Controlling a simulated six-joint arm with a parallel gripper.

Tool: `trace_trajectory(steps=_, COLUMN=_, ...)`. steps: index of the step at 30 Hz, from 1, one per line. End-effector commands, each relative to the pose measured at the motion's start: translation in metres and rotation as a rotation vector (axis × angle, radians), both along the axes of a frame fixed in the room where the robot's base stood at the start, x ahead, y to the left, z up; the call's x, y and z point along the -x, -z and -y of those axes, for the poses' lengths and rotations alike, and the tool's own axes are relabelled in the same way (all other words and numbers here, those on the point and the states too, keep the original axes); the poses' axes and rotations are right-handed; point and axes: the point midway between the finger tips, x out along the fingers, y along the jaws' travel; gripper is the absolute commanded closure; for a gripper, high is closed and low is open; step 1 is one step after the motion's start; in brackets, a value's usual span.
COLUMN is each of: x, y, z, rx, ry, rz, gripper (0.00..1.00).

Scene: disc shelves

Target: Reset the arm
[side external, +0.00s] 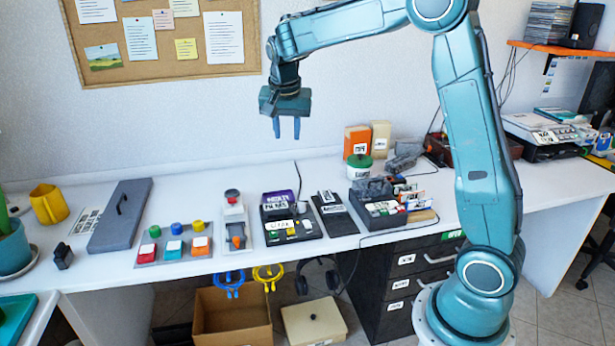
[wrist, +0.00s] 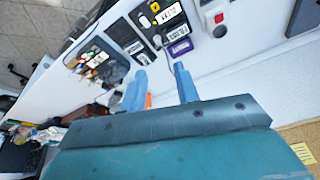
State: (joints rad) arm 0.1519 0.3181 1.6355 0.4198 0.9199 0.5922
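My gripper (side external: 287,127) hangs from my raised arm, fingers pointing down, well above the white table (side external: 330,166) and near the back wall. Its two blue fingers are apart with nothing between them. In the wrist view the fingers of my gripper (wrist: 160,85) also stand apart and empty, with the table and its devices beyond them. My arm arches from its base at the right over the table. Nothing touches the gripper.
Below stand a black device with a purple item (side external: 281,203), a black box (side external: 335,214), an organizer (side external: 378,205) and a colored button panel (side external: 174,245). A yellow mug (side external: 48,204) and grey slab (side external: 120,216) are at left. An orange box (side external: 357,141) stands behind. Air around my gripper is clear.

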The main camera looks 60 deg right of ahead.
Motion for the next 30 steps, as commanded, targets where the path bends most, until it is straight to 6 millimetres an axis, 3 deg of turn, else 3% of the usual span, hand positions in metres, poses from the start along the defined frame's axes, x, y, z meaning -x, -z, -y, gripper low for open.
trace_trajectory(steps=6, x=0.042, y=-0.031, z=-0.028, rx=0.003, ry=-0.173, rz=0.017, gripper=0.69)
trace_trajectory(steps=15, x=0.103, y=-0.054, z=-0.064, rx=0.015, ry=-0.41, rz=0.039, gripper=0.69)
trace_trajectory(steps=23, x=0.159, y=-0.06, z=-0.092, rx=0.036, ry=-0.617, rz=0.062, gripper=0.69)
trace_trajectory(steps=30, x=0.211, y=-0.054, z=-0.115, rx=0.063, ry=-0.805, rz=0.084, gripper=0.69)
